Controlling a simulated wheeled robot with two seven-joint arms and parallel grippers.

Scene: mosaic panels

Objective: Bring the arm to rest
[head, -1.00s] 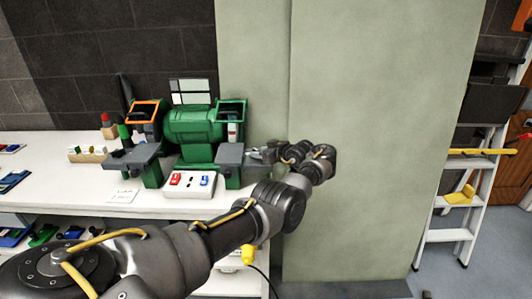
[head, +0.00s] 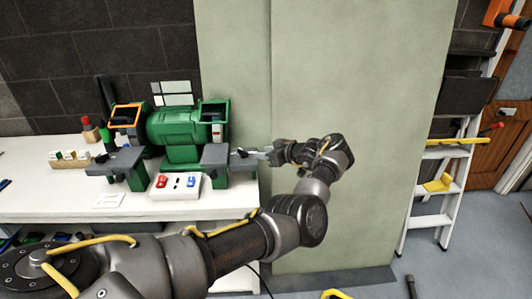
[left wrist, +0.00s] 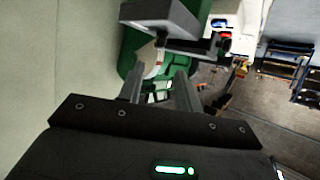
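My left arm comes in from the left, and its gripper (head: 255,153) points left at the green bench grinder (head: 178,132). The gripper is beside the grey rest on the grinder's right side; I cannot tell in the head view whether they touch. In the left wrist view the two fingers (left wrist: 160,86) stand apart with nothing held between them. The grinder (left wrist: 128,62) and its grey rest (left wrist: 160,16) show beyond the fingertips. My right gripper is in neither view.
The grinder stands on a white bench (head: 40,200) with a switch box (head: 175,186) in front. A pale green panel (head: 350,90) rises behind my wrist. A stepladder (head: 432,190) with yellow parts stands at the right. Floor is open between panel and ladder.

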